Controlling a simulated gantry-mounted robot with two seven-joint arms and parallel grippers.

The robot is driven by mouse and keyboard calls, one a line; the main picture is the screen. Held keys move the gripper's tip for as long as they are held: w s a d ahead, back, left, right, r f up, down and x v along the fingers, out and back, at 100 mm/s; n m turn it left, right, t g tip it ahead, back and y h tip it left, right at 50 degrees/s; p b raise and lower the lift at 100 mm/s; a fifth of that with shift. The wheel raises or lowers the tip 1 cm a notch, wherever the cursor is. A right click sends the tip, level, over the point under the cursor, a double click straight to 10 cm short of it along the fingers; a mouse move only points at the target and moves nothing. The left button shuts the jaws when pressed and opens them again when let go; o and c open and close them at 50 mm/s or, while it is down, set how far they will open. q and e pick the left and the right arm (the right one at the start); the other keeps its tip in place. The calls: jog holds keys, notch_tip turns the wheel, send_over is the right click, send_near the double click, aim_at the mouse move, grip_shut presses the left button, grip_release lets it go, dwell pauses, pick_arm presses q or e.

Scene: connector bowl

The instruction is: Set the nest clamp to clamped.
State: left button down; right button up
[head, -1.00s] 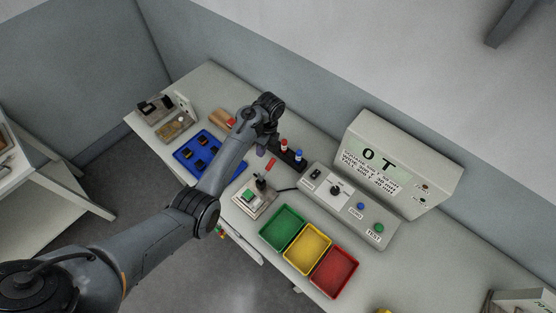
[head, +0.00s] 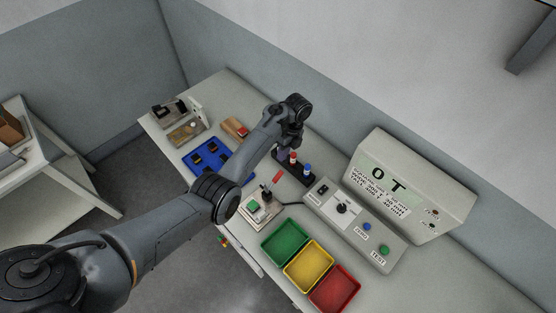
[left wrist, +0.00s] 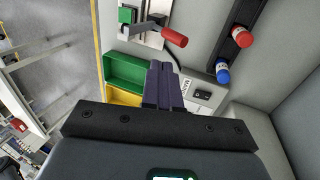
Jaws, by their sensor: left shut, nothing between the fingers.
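The nest clamp fixture (head: 260,208) sits on the bench beside the green tray, with a green block on its light base. Its red-tipped handle (head: 277,177) sticks up and out from the fixture. In the left wrist view the red handle (left wrist: 174,37) lies just above my fingertips in the picture, apart from them, and the fixture (left wrist: 143,28) is partly cut off by the top edge. My left gripper (left wrist: 163,72) is shut and empty. In the head view my left wrist is over the bench's back part, with the fingers hard to make out. My right gripper is not in view.
A dark rack (head: 294,168) with red and blue capped pieces stands close behind the clamp. A switch panel (head: 350,222) is to its right. Green (head: 286,242), yellow and red trays line the front. A blue tray (head: 206,158) lies left, partly behind my arm.

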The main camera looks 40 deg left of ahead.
pick_arm(q)
send_over(277, 178)
notch_tip(277, 178, down, 9)
jog(key=shift+r, duration=0.15)
jog(key=s+p, duration=0.2)
jog(key=p, duration=0.1)
jog(key=shift+s+a, duration=0.25)
jog(key=shift+s, duration=0.05)
jog(key=shift+s+f+p, duration=0.2)
jog(key=shift+s+p, duration=0.1)
jog(key=shift+s, duration=0.25)
